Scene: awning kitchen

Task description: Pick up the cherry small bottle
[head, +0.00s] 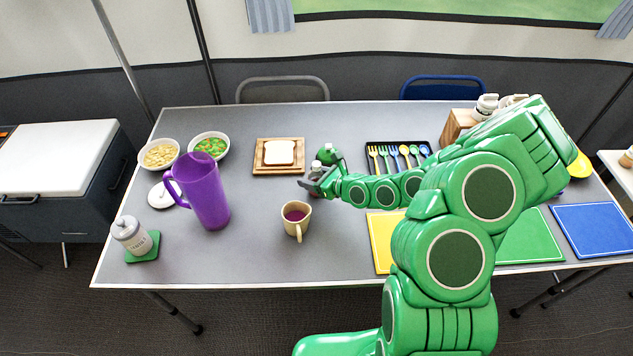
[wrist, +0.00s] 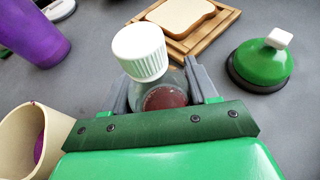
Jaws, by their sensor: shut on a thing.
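The cherry small bottle (wrist: 165,98) has a white ribbed cap and clear walls with dark red contents. In the wrist view it stands between the two grey fingers of my gripper (wrist: 162,92), which is shut on it. In the head view my gripper (head: 314,181) is over the middle of the table, and the bottle's white cap (head: 316,165) shows at the fingers. The bottle's lower part is hidden by my gripper, so I cannot tell whether it touches the table.
A cream cup (head: 296,219) with purple contents stands close in front of my gripper. A green object with a white knob (wrist: 264,62) is right of the bottle. A bread board (head: 279,157) lies behind. A purple pitcher (head: 207,192) stands left. Coloured mats (head: 384,240) lie right.

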